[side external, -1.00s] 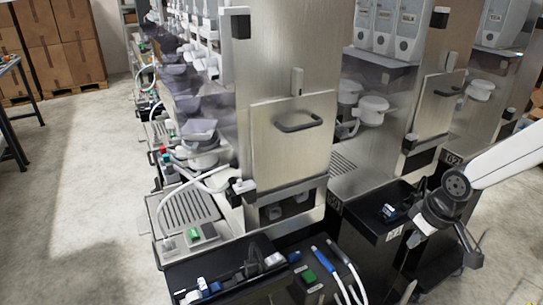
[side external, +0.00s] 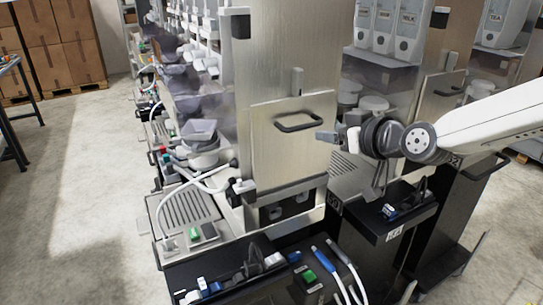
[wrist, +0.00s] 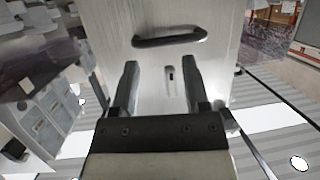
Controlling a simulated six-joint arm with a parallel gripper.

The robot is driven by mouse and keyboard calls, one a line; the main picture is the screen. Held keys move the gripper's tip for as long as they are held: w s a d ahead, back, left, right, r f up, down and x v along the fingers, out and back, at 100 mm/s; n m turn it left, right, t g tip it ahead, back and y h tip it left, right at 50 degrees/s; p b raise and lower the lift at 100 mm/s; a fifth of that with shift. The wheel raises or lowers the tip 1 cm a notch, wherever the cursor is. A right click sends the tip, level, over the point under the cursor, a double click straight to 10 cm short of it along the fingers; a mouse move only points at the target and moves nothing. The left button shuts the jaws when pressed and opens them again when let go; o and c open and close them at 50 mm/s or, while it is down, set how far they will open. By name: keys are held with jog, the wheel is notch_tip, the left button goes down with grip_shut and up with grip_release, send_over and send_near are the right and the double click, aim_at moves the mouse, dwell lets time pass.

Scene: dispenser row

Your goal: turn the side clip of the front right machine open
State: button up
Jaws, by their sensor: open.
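The nearest machine has a metal side panel (side external: 290,155) with a dark handle. A small upright grey clip (side external: 297,80) sits just above the panel's top edge, and its position looks upright. In the wrist view the clip (wrist: 170,76) shows as a small pale piece with a dark slot, between my two fingers in the picture, with the handle (wrist: 168,38) beyond it. My gripper (side external: 326,136) is open and empty, near the panel's right edge in the side view, lower than the clip. In the wrist view my gripper (wrist: 160,65) points at the panel, and I see no contact.
A black stand with a small blue-and-white part (side external: 389,211) is below my gripper. Blue and white hoses (side external: 330,262) stand at the front. A second machine (side external: 443,95) with a similar panel is behind. The floor at left is clear.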

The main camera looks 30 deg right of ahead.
aim_at(301, 73)
notch_tip(301, 73, up, 9)
jog(key=a+m+t+h, duration=0.1)
jog(key=a+t, duration=0.1)
jog(key=t, duration=0.1)
jog(key=shift+w+t+h, duration=0.25)
jog(key=shift+t+h, duration=0.15)
jog(key=shift+w+f, duration=0.1)
jog(key=shift+w, duration=3.8)
grip_shut()
